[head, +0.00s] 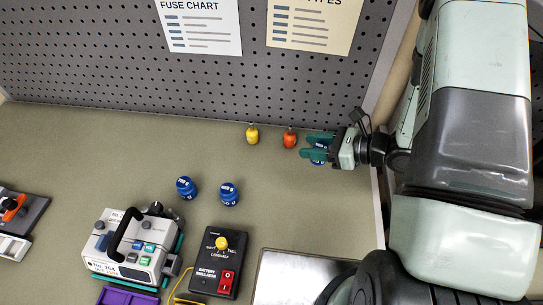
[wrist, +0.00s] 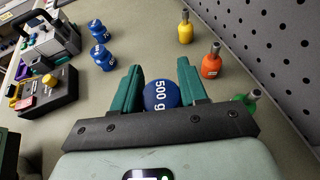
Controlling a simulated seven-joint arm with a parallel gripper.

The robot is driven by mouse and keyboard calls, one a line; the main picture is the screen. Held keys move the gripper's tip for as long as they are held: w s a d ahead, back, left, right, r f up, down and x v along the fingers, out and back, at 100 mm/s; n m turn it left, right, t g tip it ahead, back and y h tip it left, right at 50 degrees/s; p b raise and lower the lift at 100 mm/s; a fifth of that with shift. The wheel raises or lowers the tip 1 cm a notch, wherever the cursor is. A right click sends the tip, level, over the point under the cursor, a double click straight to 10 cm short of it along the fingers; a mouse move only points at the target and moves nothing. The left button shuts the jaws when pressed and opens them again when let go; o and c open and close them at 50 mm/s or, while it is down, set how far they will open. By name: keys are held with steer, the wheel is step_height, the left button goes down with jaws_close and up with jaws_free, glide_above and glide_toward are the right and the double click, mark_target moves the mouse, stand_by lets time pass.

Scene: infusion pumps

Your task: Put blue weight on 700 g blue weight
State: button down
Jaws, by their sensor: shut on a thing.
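My gripper (head: 312,146) is at the right side of the bench in the head view, with green fingers. It is shut on a blue weight (wrist: 161,97), whose label reads 500 g in the wrist view. In the head view this weight (head: 319,160) is partly hidden by the fingers. Two other blue weights stand on the bench left of my gripper: one on the left (head: 186,187) and one on the right (head: 229,194). They also show at the upper left of the wrist view (wrist: 97,29) (wrist: 103,58). Their labels are too small to read, so I cannot tell which is 700 g.
A yellow bottle-like item (head: 252,134) and an orange one (head: 290,138) stand near the pegboard (head: 150,80). A green one (wrist: 246,104) shows in the wrist view. A pump (head: 133,245) and a black switch box (head: 218,262) stand in front of the two weights. The bench middle is clear.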

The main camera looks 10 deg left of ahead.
steer(key=a+r+n+g, duration=0.1)
steer(key=a+r, duration=0.1)
steer(key=a, duration=1)
step_height(320, 180, up, 4)
steer(key=n+g, duration=0.2)
steer(key=g, duration=0.1)
glide_above(186, 188)
steer(key=w+a, duration=0.2)
steer(key=a, duration=0.1)
steer(key=f, duration=0.4)
steer(key=shift+s+f, duration=0.3)
steer(key=shift+f, duration=0.05)
steer(key=shift+y, duration=0.3)
steer(key=shift+f, duration=2.35)
steer(key=shift+f, duration=0.15)
steer(key=c, duration=0.6)
jaws_free()
